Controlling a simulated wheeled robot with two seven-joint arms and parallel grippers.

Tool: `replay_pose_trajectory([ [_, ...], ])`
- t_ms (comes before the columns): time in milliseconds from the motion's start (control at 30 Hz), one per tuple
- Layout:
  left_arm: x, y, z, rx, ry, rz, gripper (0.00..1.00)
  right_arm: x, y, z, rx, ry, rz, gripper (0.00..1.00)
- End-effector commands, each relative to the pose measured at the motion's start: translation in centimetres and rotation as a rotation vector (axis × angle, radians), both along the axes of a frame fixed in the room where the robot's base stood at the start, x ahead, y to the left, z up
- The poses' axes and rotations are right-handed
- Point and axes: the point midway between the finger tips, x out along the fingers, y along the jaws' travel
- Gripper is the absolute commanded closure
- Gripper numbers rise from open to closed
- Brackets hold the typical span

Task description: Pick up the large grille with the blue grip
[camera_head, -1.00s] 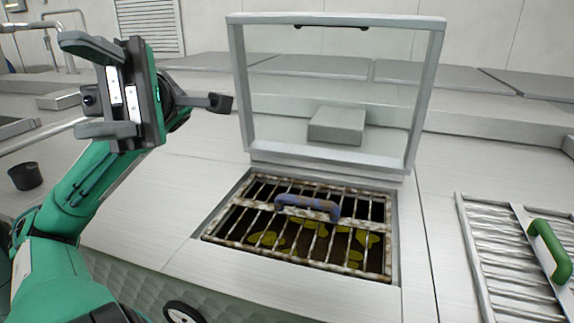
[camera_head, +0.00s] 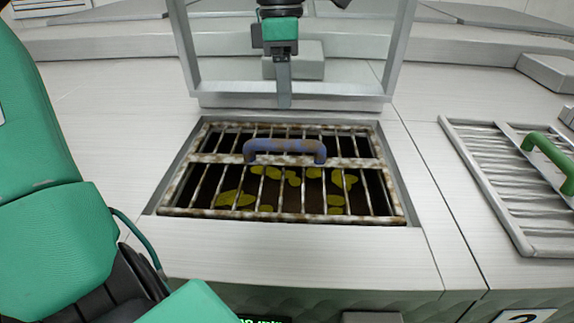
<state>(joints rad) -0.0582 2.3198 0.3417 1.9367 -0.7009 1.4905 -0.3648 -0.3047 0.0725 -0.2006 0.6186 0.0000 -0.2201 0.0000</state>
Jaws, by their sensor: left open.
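The large rusty grille (camera_head: 280,216) lies flat in a sunken opening in the pale metal top, in the middle of the head view. Its arched blue grip (camera_head: 285,147) stands up from the crossbar, worn and brownish in places. My left gripper (camera_head: 284,98) shows at the top centre, seen nearly edge-on, pointing down in front of the raised lid. It is open and empty, beyond and above the blue grip, apart from it. Its two fingers cannot be told apart here. My right gripper is out of view.
The see-through lid (camera_head: 182,52) stands raised behind the opening. A second grille (camera_head: 480,170) with a green grip (camera_head: 547,148) lies to the right. Yellow-green patches show below the bars. The metal top left of the opening is clear.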

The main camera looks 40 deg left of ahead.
Motion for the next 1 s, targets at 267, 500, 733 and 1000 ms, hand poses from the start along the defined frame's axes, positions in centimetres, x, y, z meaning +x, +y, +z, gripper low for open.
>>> replay_pose_trajectory([
  [267, 0.9, 1.5, -1.6, 0.089, -0.027, -0.018, 0.53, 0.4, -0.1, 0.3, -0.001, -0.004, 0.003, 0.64],
  [500, 0.8, 1.4, -6.3, 0.085, -0.025, -0.018, 0.53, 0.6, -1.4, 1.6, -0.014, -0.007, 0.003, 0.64],
  [733, 0.9, 1.4, -8.4, 0.085, -0.029, -0.017, 0.53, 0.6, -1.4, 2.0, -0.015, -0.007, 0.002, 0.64],
  [1000, 1.1, 1.5, -10.8, 0.084, -0.024, -0.017, 0.53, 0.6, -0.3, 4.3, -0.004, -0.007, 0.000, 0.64],
])
